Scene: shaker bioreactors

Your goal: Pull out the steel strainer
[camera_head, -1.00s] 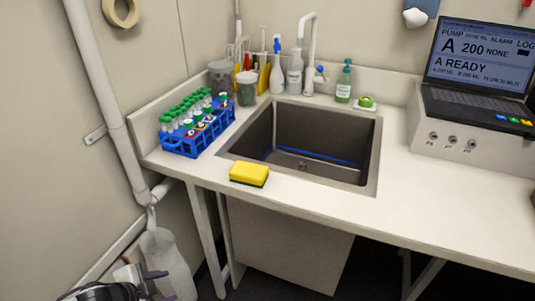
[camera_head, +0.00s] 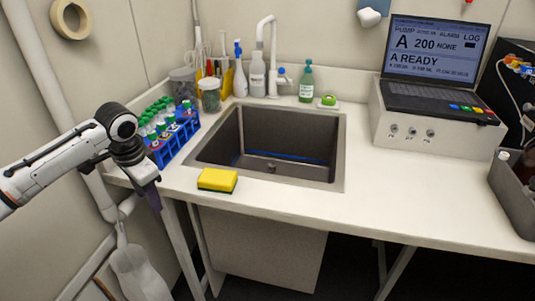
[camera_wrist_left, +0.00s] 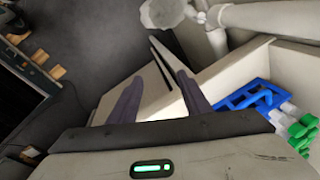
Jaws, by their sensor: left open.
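The grey steel sink (camera_head: 336,180) is set into the white bench. A small dark round piece at the drain (camera_head: 271,167), on the sink floor, may be the strainer; it is too small to tell. My left gripper (camera_head: 154,197) hangs left of the sink, beside the bench's left front edge, pointing down. In the left wrist view its two fingers (camera_wrist_left: 158,97) are apart with nothing between them. The sink is not clearly seen in that view. My right gripper is not in view.
A blue rack (camera_head: 178,146) of green-capped tubes stands right behind my left gripper. A yellow sponge (camera_head: 217,180) lies at the sink's front left edge. A white faucet (camera_head: 268,50) and bottles stand behind the sink. A laptop (camera_head: 435,65) is at the right.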

